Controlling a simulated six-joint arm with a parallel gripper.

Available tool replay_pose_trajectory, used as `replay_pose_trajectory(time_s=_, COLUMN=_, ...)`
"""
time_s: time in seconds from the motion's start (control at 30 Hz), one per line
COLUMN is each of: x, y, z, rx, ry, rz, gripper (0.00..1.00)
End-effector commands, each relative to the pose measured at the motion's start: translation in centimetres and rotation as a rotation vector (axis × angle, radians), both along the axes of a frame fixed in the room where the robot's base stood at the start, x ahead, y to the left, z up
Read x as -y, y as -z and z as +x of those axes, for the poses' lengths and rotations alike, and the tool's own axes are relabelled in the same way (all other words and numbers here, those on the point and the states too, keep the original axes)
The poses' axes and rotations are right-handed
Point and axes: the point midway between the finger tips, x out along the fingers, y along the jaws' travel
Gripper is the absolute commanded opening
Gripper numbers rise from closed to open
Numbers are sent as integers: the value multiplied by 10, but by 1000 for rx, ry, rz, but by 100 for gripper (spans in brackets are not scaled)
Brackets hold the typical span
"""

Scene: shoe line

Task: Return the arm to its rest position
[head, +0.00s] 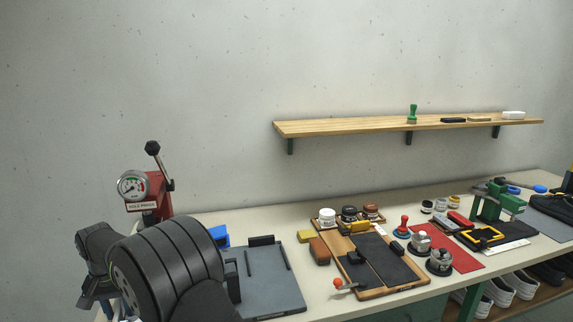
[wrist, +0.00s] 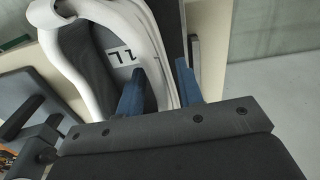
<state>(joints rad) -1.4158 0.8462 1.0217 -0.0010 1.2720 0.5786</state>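In the wrist view a white shoe (wrist: 58,40) with a grey inside and a label on its insole lies below my gripper (wrist: 160,68). The two blue fingers stand apart. One is over the shoe's opening and the other is just past its white side, so that side shows between them. I cannot tell whether either finger touches it. In the head view my dark arm fills the lower left and hides the shoe and the fingertips.
A red press with a gauge (head: 134,187) stands behind my arm. A grey fixture plate (head: 270,292) is close on its right. Then come a wooden tool board (head: 376,293), jars, a red mat (head: 462,258) and a green clamp (head: 489,205). A wall shelf (head: 350,126) hangs above.

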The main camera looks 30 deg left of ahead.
Motion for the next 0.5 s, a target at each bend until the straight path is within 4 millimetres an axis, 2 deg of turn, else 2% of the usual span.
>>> replay_pose_trajectory(time_s=0.03, x=1, y=8, z=0, rx=-1, ry=0, rz=-4, gripper=33)
replay_pose_trajectory(time_s=0.2, x=0, y=20, z=0, rx=-1, ry=0, rz=-1, gripper=33)
replay_pose_trajectory(time_s=0.5, x=0, y=21, z=0, rx=0, ry=0, rz=0, gripper=33)
